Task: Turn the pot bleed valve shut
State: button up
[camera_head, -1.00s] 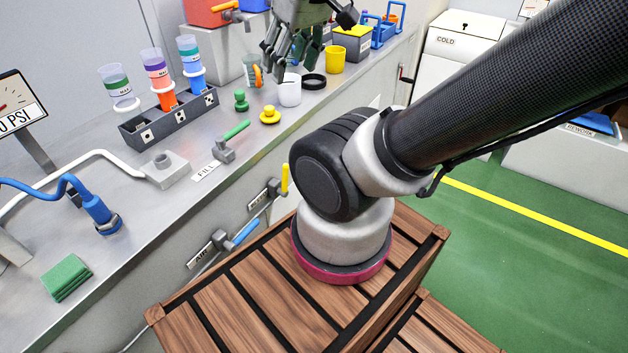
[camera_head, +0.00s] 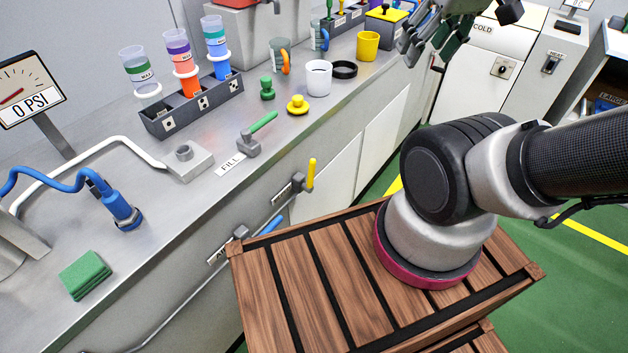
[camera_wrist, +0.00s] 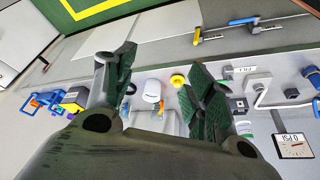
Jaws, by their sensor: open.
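Three lever valves show in the head view. A green-handled valve (camera_head: 256,136) stands on the bench by the FILL label. A yellow-handled valve (camera_head: 306,177) and a blue-handled valve (camera_head: 257,236) are on the bench's front panel. The yellow valve (camera_wrist: 197,36) and blue valve (camera_wrist: 243,21) also show in the wrist view. My gripper (camera_head: 445,38) is open, empty, and apart from all the valves, beyond the bench's front edge.
A gauge (camera_head: 28,92) reading 0 PSI stands at left. A rack (camera_head: 192,112) holds several coloured cups. A white cup (camera_head: 318,78), yellow cup (camera_head: 367,46) and green cloth (camera_head: 85,275) rest on the bench. Green floor (camera_head: 560,290) is open at right.

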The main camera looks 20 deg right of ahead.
jog(key=shift+f, duration=0.1)
jog(key=shift+c, duration=1.4)
jog(key=m+g+y, duration=0.4)
jog(key=m+g, duration=0.2)
jog(key=m, duration=0.8)
send_near(308, 183)
jog(key=x, duration=0.5)
jog(key=shift+a+f, duration=0.15)
jog(key=shift+f, duration=0.2)
jog(key=shift+c, duration=0.3)
grip_shut()
